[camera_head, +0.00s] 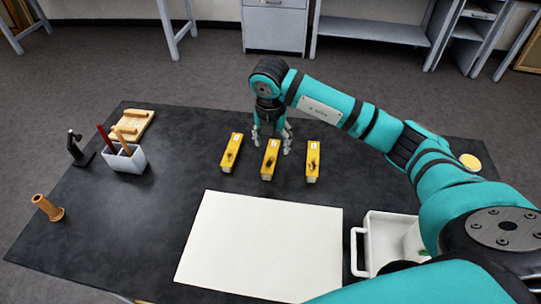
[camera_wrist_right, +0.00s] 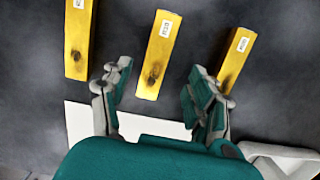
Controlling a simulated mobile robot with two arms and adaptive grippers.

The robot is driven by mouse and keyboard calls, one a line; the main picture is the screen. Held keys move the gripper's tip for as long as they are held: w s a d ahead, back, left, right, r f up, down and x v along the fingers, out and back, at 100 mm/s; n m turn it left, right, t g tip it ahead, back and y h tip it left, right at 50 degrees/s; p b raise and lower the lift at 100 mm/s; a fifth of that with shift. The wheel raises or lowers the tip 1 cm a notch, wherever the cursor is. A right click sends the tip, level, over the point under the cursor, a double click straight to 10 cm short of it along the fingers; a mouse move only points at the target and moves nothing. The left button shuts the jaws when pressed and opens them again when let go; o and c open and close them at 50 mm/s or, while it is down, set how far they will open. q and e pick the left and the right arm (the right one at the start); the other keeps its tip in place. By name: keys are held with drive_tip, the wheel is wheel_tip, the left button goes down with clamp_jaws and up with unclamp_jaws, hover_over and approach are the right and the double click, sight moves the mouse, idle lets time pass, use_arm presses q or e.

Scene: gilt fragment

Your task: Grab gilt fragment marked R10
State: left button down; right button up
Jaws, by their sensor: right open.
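Three yellow-gold bar fragments with dark smudges lie in a row on the dark table: the left fragment (camera_head: 231,153), the middle fragment (camera_head: 270,160) and the right fragment (camera_head: 313,162). Each has a small white label at its far end; I cannot read these surely. My right gripper (camera_head: 272,137) is open and empty, pointing down above the far end of the middle fragment. In the right wrist view the middle fragment (camera_wrist_right: 157,55) appears between the open fingers (camera_wrist_right: 158,100), apart from them. The left fragment (camera_wrist_right: 78,40) and right fragment (camera_wrist_right: 235,58) lie outside. My left gripper is not in view.
A white sheet (camera_head: 265,245) lies in front of the fragments. A white handled tray (camera_head: 357,250) is at right, partly behind my arm. A white pen holder (camera_head: 125,158), black stand (camera_head: 78,150), wooden tray (camera_head: 133,125) and wooden piece (camera_head: 47,208) stand left. A yellow disc (camera_head: 470,161) lies right.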

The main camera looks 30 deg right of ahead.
sight(271, 155)
drive_tip(key=shift+f, duration=0.55)
drive_tip(key=shift+f+p, duration=0.3)
drive_tip(key=shift+f, duration=0.05)
drive_tip(key=f, duration=0.1)
drive_tip(key=f+p, duration=0.1)
drive_tip(key=f, duration=0.1)
drive_tip(key=shift+w+f, duration=0.3)
drive_tip(key=shift+f, duration=0.45)
clamp_jaws()
drive_tip(key=shift+w+r, duration=0.1)
